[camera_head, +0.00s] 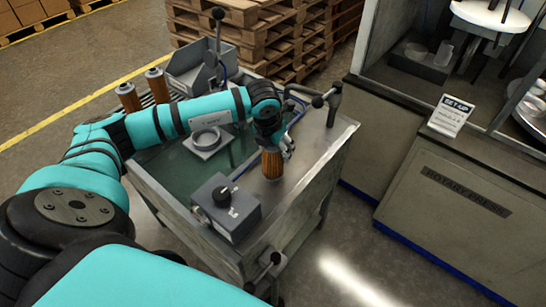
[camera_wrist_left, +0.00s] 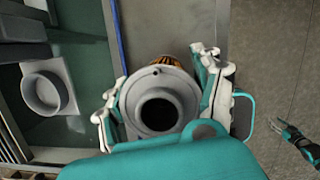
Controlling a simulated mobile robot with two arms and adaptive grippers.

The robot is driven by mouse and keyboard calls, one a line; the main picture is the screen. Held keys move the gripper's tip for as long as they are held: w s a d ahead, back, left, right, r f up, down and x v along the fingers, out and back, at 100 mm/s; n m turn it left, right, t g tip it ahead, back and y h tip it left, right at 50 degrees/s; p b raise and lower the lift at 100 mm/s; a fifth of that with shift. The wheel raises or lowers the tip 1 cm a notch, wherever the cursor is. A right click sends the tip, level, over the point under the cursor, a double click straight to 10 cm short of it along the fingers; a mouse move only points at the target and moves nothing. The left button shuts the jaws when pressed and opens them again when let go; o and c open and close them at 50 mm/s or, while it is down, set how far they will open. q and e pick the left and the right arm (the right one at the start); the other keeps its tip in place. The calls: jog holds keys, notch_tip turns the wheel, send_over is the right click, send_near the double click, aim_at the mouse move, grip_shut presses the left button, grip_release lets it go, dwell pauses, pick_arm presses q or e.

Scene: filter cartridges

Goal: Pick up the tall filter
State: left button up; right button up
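An orange pleated filter (camera_head: 272,166) stands on the right part of the metal bench. My left gripper (camera_head: 274,145) is over its top and hides it in the head view. In the left wrist view the filter's grey end cap (camera_wrist_left: 185,86) with a dark round hole lies between the two fingers of my left gripper (camera_wrist_left: 161,102). The fingers flank the cap closely; whether they press on it is not clear. My right gripper (camera_wrist_left: 301,145) shows small at the right edge of the left wrist view, over the floor and away from the filter.
Two more orange filters (camera_head: 156,86) (camera_head: 129,97) stand at the back left of the bench. A grey ring holder (camera_head: 206,141), a grey box with a black knob (camera_head: 226,207) and a metal bin (camera_head: 198,68) are nearby. A lever (camera_head: 333,105) rises at the bench's back right.

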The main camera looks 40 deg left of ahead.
pick_arm(q)
jog(key=c, duration=0.5)
jog(key=shift+o, duration=0.2)
